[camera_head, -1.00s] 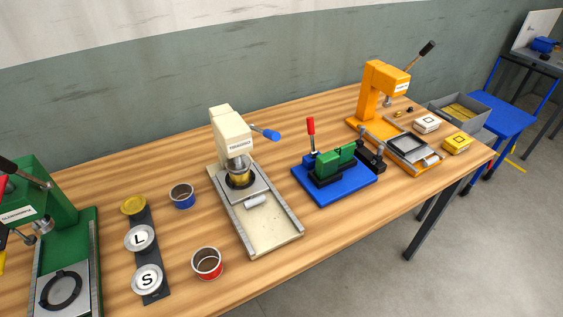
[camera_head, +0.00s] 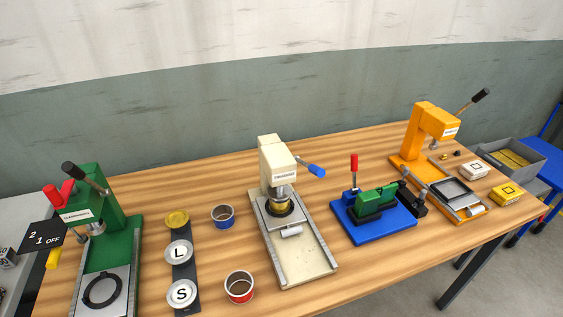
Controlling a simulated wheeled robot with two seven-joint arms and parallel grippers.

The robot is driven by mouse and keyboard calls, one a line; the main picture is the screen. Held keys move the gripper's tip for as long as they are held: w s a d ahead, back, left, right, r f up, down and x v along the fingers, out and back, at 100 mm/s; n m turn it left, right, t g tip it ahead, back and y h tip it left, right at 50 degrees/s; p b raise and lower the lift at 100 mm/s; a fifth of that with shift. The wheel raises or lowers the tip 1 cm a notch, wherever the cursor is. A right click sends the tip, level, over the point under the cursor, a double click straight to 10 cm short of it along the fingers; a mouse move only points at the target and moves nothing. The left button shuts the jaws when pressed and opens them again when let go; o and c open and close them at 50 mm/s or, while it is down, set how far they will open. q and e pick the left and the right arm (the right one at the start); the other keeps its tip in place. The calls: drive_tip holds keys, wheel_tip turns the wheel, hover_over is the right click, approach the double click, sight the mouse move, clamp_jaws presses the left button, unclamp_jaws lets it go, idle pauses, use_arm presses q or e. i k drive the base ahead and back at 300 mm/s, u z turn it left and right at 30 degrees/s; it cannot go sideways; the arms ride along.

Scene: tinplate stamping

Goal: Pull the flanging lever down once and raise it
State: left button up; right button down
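Three lever presses stand on the wooden table, their labels too small to read surely. The cream press (camera_head: 275,165) in the middle has a lever with a blue grip (camera_head: 317,171) sticking out to the right. A gold-coloured round part (camera_head: 281,204) sits under its head. The green press (camera_head: 108,222) at the left has a raised lever with a black grip (camera_head: 72,169). The orange press (camera_head: 423,128) at the right has a raised lever with a dark grip (camera_head: 481,95). Neither of my grippers is in view.
A blue-rimmed can (camera_head: 223,216) and a red-rimmed can (camera_head: 239,287) stand left of the cream press. A dark strip (camera_head: 184,270) holds lids. A blue-based fixture (camera_head: 375,226) with a red handle (camera_head: 354,163) stands to its right. A grey bin (camera_head: 510,150) is at the table's right end.

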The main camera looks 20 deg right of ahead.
sight(319, 171)
drive_tip(key=u, duration=1.8)
drive_tip(key=k, duration=0.85)
drive_tip(key=z, duration=1.2)
drive_tip(key=i, duration=0.5)
drive_tip(key=z, duration=0.05)
